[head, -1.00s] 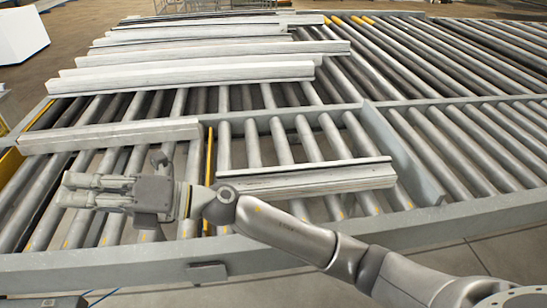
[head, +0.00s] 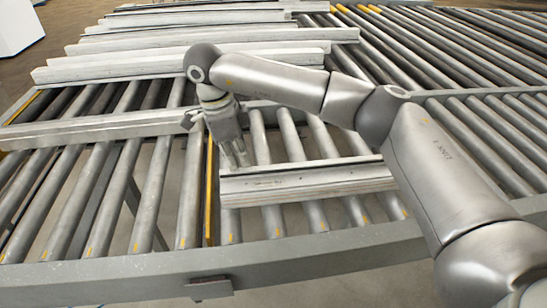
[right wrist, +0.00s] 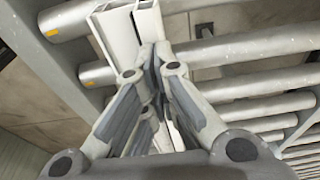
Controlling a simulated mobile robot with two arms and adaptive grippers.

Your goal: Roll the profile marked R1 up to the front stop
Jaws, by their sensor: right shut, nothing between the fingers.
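A pale grey profile (head: 300,187) lies across the short rollers of the front middle section, apart from the front rail (head: 330,250). I cannot read a mark R1 on it. My right gripper (head: 240,160) points down at the profile's rear side, near its left end. It is shut and empty. In the right wrist view the right gripper's closed fingers (right wrist: 157,65) are beside the hollow end of the white profile (right wrist: 122,25); whether they touch it I cannot tell. I cannot single out the front stop. My left gripper is not in view.
A long profile (head: 90,132) lies on the left rollers, and several more (head: 130,70) lie behind. A yellow strip (head: 209,190) runs along the left side of the middle section. Rollers (head: 310,217) in front of the near profile are bare.

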